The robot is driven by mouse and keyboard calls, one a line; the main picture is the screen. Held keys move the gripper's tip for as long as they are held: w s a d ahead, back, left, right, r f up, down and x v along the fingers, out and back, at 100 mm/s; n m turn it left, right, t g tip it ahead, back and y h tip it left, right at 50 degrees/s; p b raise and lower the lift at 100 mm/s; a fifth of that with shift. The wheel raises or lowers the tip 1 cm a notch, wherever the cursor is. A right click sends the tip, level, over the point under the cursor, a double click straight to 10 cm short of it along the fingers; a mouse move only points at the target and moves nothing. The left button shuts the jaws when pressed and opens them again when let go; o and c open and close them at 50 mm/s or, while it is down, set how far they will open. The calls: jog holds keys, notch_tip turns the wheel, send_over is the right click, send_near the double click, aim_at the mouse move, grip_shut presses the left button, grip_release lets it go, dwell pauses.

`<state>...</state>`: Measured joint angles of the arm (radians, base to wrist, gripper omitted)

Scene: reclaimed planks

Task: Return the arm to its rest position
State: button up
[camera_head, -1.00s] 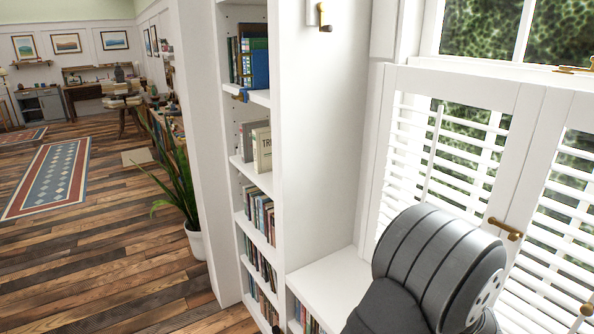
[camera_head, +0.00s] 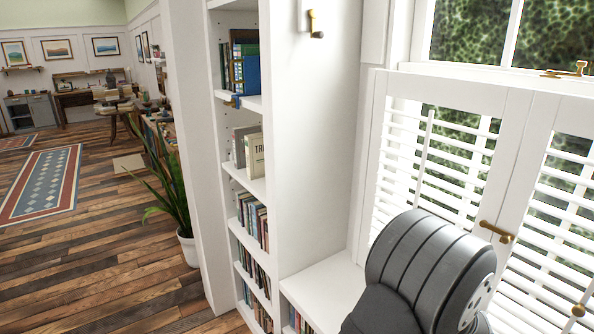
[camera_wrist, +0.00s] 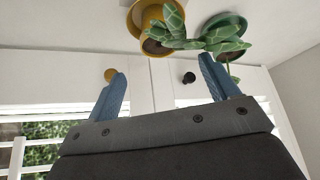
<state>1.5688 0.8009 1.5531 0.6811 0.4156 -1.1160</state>
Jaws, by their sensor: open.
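My gripper (camera_wrist: 162,95) shows in the wrist view, its two blue fingers spread wide apart with nothing between them. Behind the fingers are white cabinet or shutter panels with a brass knob (camera_wrist: 110,75) and a black knob (camera_wrist: 188,78). In the head view a dark grey rounded part of my arm stands at the lower right, in front of the white shutters (camera_head: 440,165). The gripper itself is not visible in the head view.
A white bookcase (camera_head: 310,150) with several books stands left of the window. A white ledge (camera_head: 325,285) lies beside my arm. A potted plant (camera_head: 188,250) stands on the plank floor. The wrist view shows a yellow pot (camera_wrist: 150,15) and green leaves (camera_wrist: 215,40).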

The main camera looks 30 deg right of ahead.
jog(key=x, duration=0.9)
jog(key=shift+w+f, duration=0.15)
jog(key=shift+f, duration=0.05)
notch_tip(320, 180, up, 4)
jog(key=shift+d+f, duration=0.1)
jog(key=shift+f, duration=0.1)
jog(key=s+a+r+m, duration=0.1)
jog(key=s+a+r, duration=0.3)
jog(key=s+r, duration=0.3)
jog(key=s, duration=0.3)
jog(key=shift+s+a+r+m+g, duration=0.25)
jog(key=shift+s+r+m+g, duration=0.1)
jog(key=shift+s+m+g, duration=0.05)
jog(key=o, duration=0.4)
jog(key=shift+o, duration=0.2)
jog(key=shift+w, duration=0.1)
